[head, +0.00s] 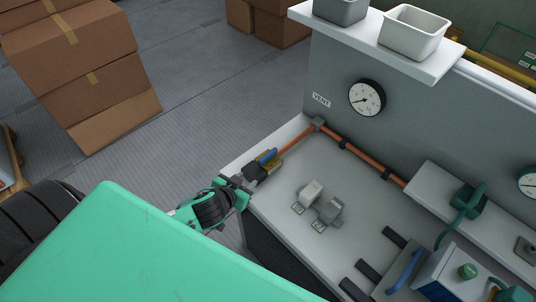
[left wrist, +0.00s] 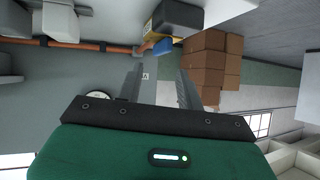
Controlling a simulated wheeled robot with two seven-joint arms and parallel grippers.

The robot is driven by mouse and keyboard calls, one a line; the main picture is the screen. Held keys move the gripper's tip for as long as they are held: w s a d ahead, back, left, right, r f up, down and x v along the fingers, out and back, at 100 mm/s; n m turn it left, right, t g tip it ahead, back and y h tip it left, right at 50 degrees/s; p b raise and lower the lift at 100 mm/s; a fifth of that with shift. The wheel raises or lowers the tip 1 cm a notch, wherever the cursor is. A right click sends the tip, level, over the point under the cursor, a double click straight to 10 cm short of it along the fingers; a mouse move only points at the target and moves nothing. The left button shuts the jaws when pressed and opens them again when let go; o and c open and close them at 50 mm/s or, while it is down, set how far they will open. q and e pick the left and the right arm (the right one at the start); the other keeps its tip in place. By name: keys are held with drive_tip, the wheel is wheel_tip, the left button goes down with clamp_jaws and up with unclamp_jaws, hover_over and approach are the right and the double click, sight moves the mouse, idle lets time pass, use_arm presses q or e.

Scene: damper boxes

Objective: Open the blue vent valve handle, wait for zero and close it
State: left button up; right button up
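The blue vent valve handle (head: 267,155) sits on a brass valve at the left end of the orange pipe (head: 290,140). It looks roughly in line with the pipe. My left gripper (head: 238,181) is just left of the valve, near the bench's left edge. In the left wrist view the gripper (left wrist: 160,72) is open, with nothing between its fingers, and the blue handle (left wrist: 163,46) shows beyond the fingertips, apart from them. The vent gauge (head: 367,98) is on the grey panel beside the VENT label (head: 321,100). Its reading is too small to tell. My right gripper is not in view.
A grey fitting (head: 320,202) stands mid-bench. A box with a green button (head: 467,271) and a blue handle (head: 406,270) is at the lower right. Grey and white bins (head: 413,32) stand on the upper shelf. Cardboard boxes (head: 85,70) are on the floor to the left.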

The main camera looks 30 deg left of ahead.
sight(266, 155)
use_arm(q)
drive_tip(key=shift+w+a+f+m+t+h, duration=0.6)
drive_tip(key=shift+w+a+m+h, duration=0.7)
drive_tip(key=shift+w+a+h, duration=1.3)
drive_tip(key=shift+y, duration=0.4)
drive_tip(key=p+x, duration=0.1)
drive_tip(key=x, duration=0.3)
drive_tip(key=p+x, duration=0.1)
drive_tip(key=x, duration=0.4)
drive_tip(key=p+x, duration=0.1)
drive_tip(key=x, duration=0.3)
drive_tip(key=shift+w+d+f, duration=0.1)
drive_tip(key=shift+w+d, duration=0.05)
drive_tip(key=shift+d, duration=0.2)
drive_tip(key=shift+c, duration=0.3)
clamp_jaws()
